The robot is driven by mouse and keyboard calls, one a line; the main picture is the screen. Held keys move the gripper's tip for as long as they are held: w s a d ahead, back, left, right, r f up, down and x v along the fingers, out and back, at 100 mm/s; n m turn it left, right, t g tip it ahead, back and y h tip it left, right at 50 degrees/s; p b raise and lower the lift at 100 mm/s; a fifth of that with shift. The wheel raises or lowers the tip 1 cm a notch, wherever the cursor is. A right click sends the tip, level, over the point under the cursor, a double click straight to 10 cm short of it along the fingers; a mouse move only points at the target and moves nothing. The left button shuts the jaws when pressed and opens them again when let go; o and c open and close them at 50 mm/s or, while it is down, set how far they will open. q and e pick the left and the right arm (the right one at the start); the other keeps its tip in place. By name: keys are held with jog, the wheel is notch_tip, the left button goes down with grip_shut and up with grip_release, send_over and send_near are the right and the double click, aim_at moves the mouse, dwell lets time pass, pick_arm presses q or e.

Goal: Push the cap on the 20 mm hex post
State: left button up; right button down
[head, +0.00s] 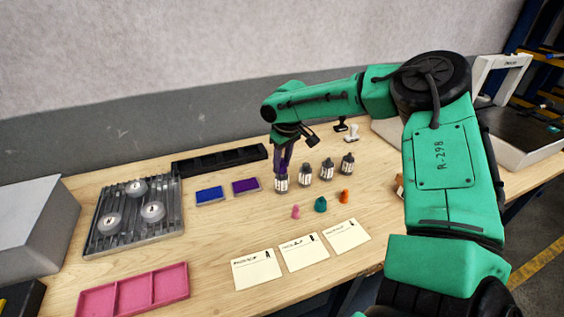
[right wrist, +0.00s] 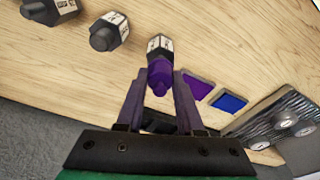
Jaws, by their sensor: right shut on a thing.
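My right gripper (head: 284,163) is shut on a purple cap, low over the leftmost of several dark posts. In the right wrist view the purple cap (right wrist: 160,77) sits between the fingertips, in line with a post (right wrist: 160,45) with a white label. The cap appears to meet the post's top; how far it is on cannot be told. In the head view this post (head: 281,185) stands upright below the fingers. Other capless dark posts (head: 305,173), (head: 327,169), (head: 347,163) stand to its right. Their labels are too small to read. My left gripper is not in view.
Pink (head: 295,212), teal (head: 320,205) and orange (head: 345,197) caps stand in front of the posts. Paper cards (head: 257,270) lie nearer. Blue (head: 209,195) and purple (head: 245,186) pads, a black tray (head: 220,160), a slatted grey tray (head: 112,242) and a pink tray (head: 133,290) are left.

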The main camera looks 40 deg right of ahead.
jog(key=shift+f, duration=0.2)
jog(key=shift+c, duration=2.3)
grip_release()
jog(key=shift+o, duration=0.3)
jog(key=o, duration=0.4)
notch_tip(320, 180, up, 5)
jog(key=p, duration=0.4)
jog(key=shift+r, duration=0.1)
